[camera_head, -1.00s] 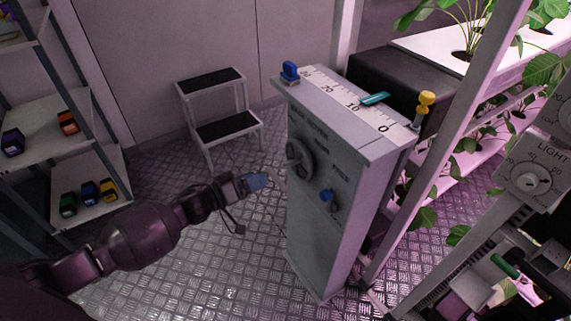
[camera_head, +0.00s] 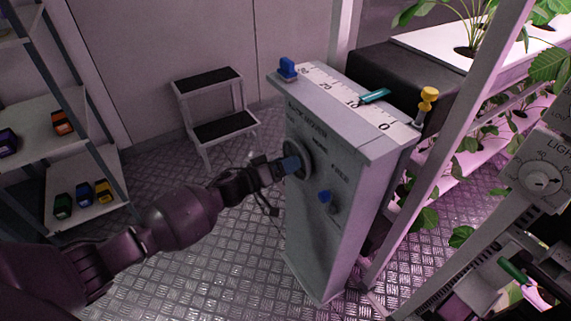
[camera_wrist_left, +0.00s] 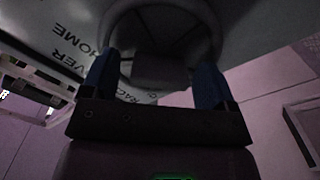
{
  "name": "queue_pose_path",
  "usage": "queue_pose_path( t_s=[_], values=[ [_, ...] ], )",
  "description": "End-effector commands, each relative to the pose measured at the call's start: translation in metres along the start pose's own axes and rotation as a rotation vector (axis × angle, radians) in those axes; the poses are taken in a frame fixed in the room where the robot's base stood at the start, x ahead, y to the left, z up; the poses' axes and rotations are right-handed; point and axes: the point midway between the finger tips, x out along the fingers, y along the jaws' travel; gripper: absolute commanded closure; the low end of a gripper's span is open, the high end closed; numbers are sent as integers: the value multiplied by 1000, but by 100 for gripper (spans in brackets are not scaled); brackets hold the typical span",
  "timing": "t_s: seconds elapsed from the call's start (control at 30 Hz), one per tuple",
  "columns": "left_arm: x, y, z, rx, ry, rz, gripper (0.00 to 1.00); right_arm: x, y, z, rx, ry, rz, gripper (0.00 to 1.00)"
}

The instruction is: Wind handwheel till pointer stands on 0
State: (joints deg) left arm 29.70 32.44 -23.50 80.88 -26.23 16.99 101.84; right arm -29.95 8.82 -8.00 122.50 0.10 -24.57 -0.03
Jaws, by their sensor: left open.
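The grey handwheel (camera_head: 305,158) is on the front face of the grey cabinet (camera_head: 330,215). My left gripper (camera_head: 291,164) is at the wheel, its blue fingers open. In the left wrist view the fingers stand on either side of the lower part of the dark handwheel (camera_wrist_left: 160,22); I cannot tell whether they touch it. The teal pointer (camera_head: 375,96) lies across the white scale (camera_head: 340,90) on the cabinet top, near the 10 mark and away from the 0.
A blue peg (camera_head: 288,68) and a yellow knob (camera_head: 428,98) stand at the top's ends. A step stool (camera_head: 215,110) stands behind left; a shelf (camera_head: 85,195) is at far left.

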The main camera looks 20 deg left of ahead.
Motion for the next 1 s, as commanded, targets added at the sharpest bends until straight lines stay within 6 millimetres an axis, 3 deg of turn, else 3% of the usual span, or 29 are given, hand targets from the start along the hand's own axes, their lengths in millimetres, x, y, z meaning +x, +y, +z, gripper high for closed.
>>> queue_pose_path(
  t_s=[0.2, 0.5, 1.0],
  values=[
    [0, 0, 0, 0, 0, 0, 22, -1, 1, 0, -4, -1, 0, 57],
    [0, 0, 0, 0, 0, 0, 68, -1, 0, 0, -4, -1, -1, 57],
    [0, 1, -1, 141, 1, -1, 68, -3, 0, -6, -2, 11, -1, 57]
  ],
)
